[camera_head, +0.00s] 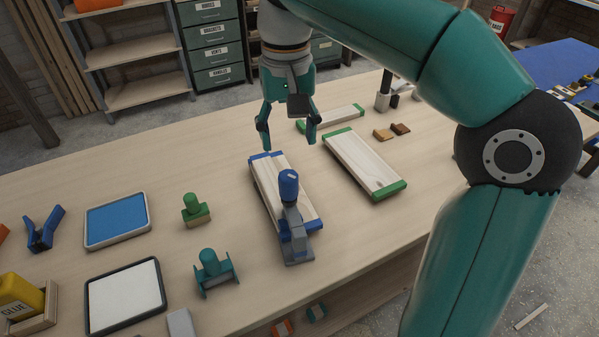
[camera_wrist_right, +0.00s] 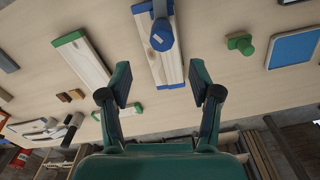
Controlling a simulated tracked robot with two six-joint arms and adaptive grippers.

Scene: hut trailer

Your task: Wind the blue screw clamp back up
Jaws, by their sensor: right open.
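The blue screw clamp (camera_head: 290,205) stands upright over the near end of a pale board with blue ends (camera_head: 265,180) on the bench. Its round blue top is uppermost and its grey foot is at the board's near end. In the right wrist view the clamp (camera_wrist_right: 161,35) is at the top, over the blue-ended board (camera_wrist_right: 166,65). My right gripper (camera_head: 290,143) is open and empty above the far end of that board, apart from the clamp. Its two fingers (camera_wrist_right: 164,88) are spread wide in the wrist view. My left gripper is not in view.
A green-ended board (camera_head: 362,165) lies right of the clamp. Green stamp-like pieces (camera_head: 194,205), (camera_head: 211,265) stand to its left, with a blue tray (camera_head: 117,220) and a white tray (camera_head: 125,293) beyond. Bare bench (camera_head: 370,240) lies right of the clamp.

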